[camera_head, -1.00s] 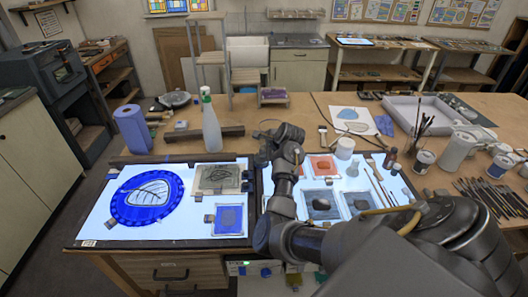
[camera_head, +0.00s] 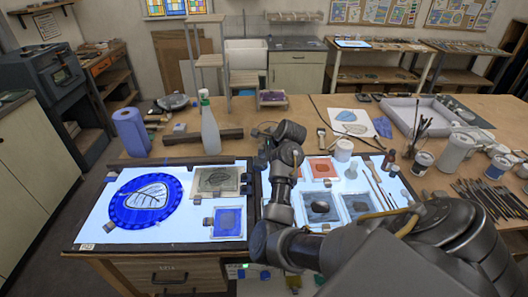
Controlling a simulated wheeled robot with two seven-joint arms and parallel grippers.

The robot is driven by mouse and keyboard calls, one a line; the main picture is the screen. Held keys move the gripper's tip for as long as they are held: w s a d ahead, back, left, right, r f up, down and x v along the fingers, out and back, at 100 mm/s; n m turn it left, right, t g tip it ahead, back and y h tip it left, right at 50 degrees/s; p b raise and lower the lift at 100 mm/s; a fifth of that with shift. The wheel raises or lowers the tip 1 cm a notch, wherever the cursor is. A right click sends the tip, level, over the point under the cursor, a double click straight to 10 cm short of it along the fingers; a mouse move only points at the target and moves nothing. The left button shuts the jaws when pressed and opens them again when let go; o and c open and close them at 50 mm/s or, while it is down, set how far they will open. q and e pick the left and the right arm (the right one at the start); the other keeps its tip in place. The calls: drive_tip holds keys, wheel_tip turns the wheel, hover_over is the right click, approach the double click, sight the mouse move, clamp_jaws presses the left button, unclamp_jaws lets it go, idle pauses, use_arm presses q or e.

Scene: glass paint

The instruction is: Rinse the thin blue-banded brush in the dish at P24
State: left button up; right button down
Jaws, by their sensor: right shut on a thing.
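My right arm reaches in from the lower right and bends over the middle of the table. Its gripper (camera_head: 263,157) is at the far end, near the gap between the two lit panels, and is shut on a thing. I cannot make out that thing, and no blue band shows on it. Square dishes lie on the right panel: an orange one (camera_head: 322,168) and two dark ones (camera_head: 320,206) (camera_head: 358,205). Thin brushes (camera_head: 377,186) lie to their right. No P24 label is readable. My left gripper is not in view.
The left panel (camera_head: 105,225) bears a blue round glass (camera_head: 128,209) with dark branch lines, a grey-green tile (camera_head: 215,181) and a blue dish (camera_head: 228,222). A spray bottle (camera_head: 210,132) and a blue roll (camera_head: 131,132) stand behind. Pots (camera_head: 455,152) and several tools (camera_head: 490,195) crowd the right.

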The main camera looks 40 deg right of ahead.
drive_tip(key=shift+r, duration=0.1)
drive_tip(key=shift+r, duration=2.15)
